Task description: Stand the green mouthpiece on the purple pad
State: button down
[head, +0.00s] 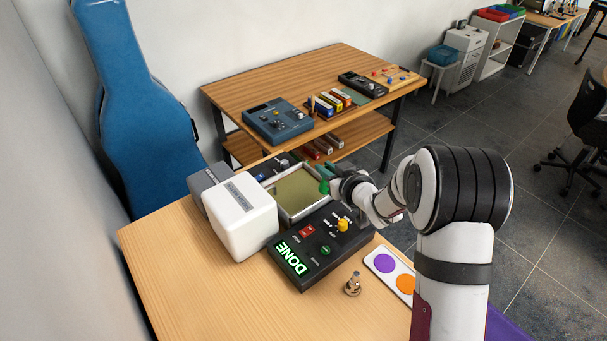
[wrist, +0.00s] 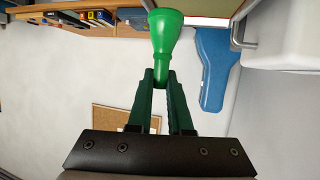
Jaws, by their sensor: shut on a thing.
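My gripper (wrist: 160,80) is shut on the narrow end of the green mouthpiece (wrist: 166,38), with the wide cup pointing away from the jaws. In the head view the green mouthpiece (head: 324,186) shows small, by the right rim of an open tray (head: 295,217); my wrist hides part of it. I cannot tell if it touches the tray. The purple pad (head: 384,263) is a flat disc on a white board at the front right, bare, beside an orange pad (head: 405,284). My gripper is well behind and left of it.
A black control box (head: 310,262) with a lit DONE sign lies between tray and board. A silver mouthpiece (head: 352,284) stands left of the board. A white box (head: 240,218) stands at the left. The front left of the table is clear.

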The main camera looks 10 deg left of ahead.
jog(key=s+d+r+n+g+y, duration=0.1)
jog(key=s+d+r+n+y, duration=0.15)
jog(key=d, duration=0.95)
jog(key=s+d+f+n+g+y, duration=0.2)
jog(key=s+d+n+g+y, duration=0.15)
jog(key=s+d, duration=1.15)
jog(key=shift+h, duration=0.4)
jog(key=w+a+f, duration=0.1)
jog(key=a+f, duration=0.2)
jog(key=w+a+f, duration=0.2)
jog(key=a+f, duration=0.2)
jog(key=w+a+f, duration=0.1)
jog(key=a+f, duration=0.2)
jog(key=f, duration=0.1)
jog(key=shift+w+a+f, duration=0.1)
jog(key=shift+w+a, duration=0.2)
jog(key=shift+a, duration=0.05)
jog(key=shift+f, duration=0.1)
jog(key=c, duration=0.8)
grip_release()
jog(key=shift+c, duration=0.2)
